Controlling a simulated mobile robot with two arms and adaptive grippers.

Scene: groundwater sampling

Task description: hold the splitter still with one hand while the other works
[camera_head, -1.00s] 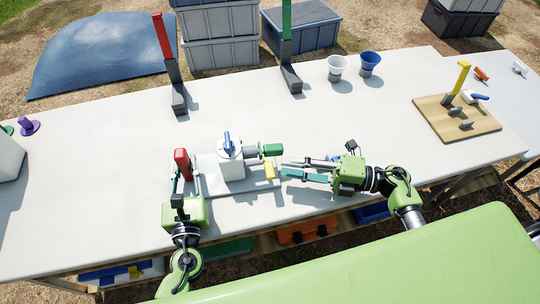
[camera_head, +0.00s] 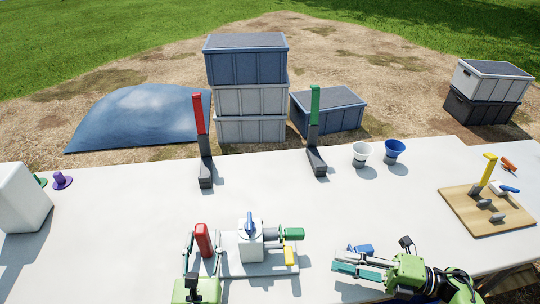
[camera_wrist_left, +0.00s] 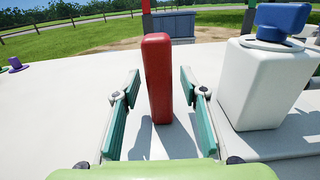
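The splitter (camera_head: 250,246), a white block with a blue top lever and green and yellow side handles, stands on a grey plate. A red upright handle (camera_head: 203,240) rises at the plate's left end. It also shows in the left wrist view (camera_wrist_left: 157,80). My left gripper (camera_wrist_left: 157,98) is open, with one finger on each side of the red handle and visible gaps between. The white block is right of the right finger. My right gripper (camera_head: 338,260) looks open and empty, right of the yellow handle (camera_head: 290,255) and apart from it.
A blue item (camera_head: 364,249), partly hidden, lies behind my right gripper. Red (camera_head: 200,120) and green (camera_head: 315,110) upright posts, a white cup (camera_head: 361,150) and a blue cup (camera_head: 395,147) stand behind. A wooden board (camera_head: 470,218) lies right.

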